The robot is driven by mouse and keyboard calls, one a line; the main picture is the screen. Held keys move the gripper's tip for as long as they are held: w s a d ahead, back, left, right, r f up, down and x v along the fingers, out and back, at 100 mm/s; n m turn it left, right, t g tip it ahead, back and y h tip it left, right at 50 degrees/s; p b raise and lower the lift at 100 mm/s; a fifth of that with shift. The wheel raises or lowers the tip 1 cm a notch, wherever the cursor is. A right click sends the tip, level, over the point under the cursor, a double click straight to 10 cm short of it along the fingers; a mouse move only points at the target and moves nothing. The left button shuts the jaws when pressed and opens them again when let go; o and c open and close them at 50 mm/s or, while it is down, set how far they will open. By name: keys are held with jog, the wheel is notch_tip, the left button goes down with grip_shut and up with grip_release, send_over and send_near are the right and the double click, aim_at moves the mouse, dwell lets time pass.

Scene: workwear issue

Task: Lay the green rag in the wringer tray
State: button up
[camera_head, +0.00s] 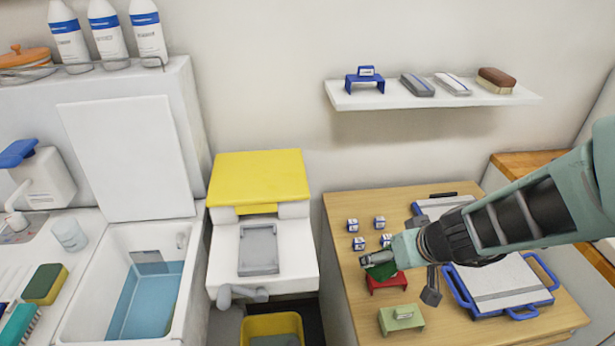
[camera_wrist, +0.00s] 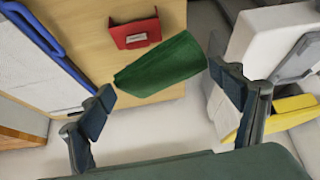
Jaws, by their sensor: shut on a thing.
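The green rag (camera_head: 381,271) is pinched between the fingertips of my gripper (camera_head: 388,256), at the left part of the wooden table. In the wrist view the green rag (camera_wrist: 163,66) spans the gap between the two dark fingertips of my gripper (camera_wrist: 160,84), beside a red stand. The wringer tray (camera_head: 259,250) is a grey shallow tray on the white wringer with a yellow top, left of the table. It looks empty. In the wrist view a grey part of the wringer (camera_wrist: 295,58) shows at the right edge.
The red stand (camera_head: 387,284) is close under the rag. A green stand (camera_head: 401,319), several small white-and-blue blocks (camera_head: 358,243) and a blue-framed board (camera_head: 497,285) are on the table (camera_head: 350,290). A yellow bucket (camera_head: 272,324) is below the wringer; a water-filled sink (camera_head: 120,300) is left.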

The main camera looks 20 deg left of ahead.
jog(key=s+a+r+n+g+y+p, duration=0.2)
jog(key=s+a+n, duration=0.2)
jog(key=a, duration=0.5)
jog(key=shift+s+a+r+n+p, duration=0.15)
jog(key=shift+a+r+n+p, duration=0.25)
jog(key=shift+n, duration=0.3)
jog(key=s+a+r+n+g+p, duration=0.1)
jog(key=s+a+r+n, duration=0.1)
jog(key=a, duration=0.1)
jog(key=s+a+r+n+g+y+p, duration=0.1)
jog(key=s+a+r+n, duration=0.1)
jog(key=a+r, duration=0.1)
jog(key=s+a+r+n+g+p, duration=0.1)
jog(key=s+a+r+n, duration=0.2)
jog(key=a, duration=0.1)
jog(key=shift+a+r+g+y, duration=0.1)
jog(key=shift+r+g+y, duration=0.2)
jog(key=shift+g, duration=0.1)
jog(key=shift+c, duration=0.2)
jog(key=b, duration=0.4)
send_near(253, 246)
jog(key=a, duration=0.2)
jog(key=shift+s+a+f, duration=0.25)
jog(key=shift+s+a, duration=0.05)
jog(key=shift+w+a+f, duration=0.15)
jog(key=shift+w+f, duration=0.05)
jog(key=shift+f, duration=0.15)
jog(key=shift+w+f, duration=0.1)
jog(key=shift+f, duration=1.6)
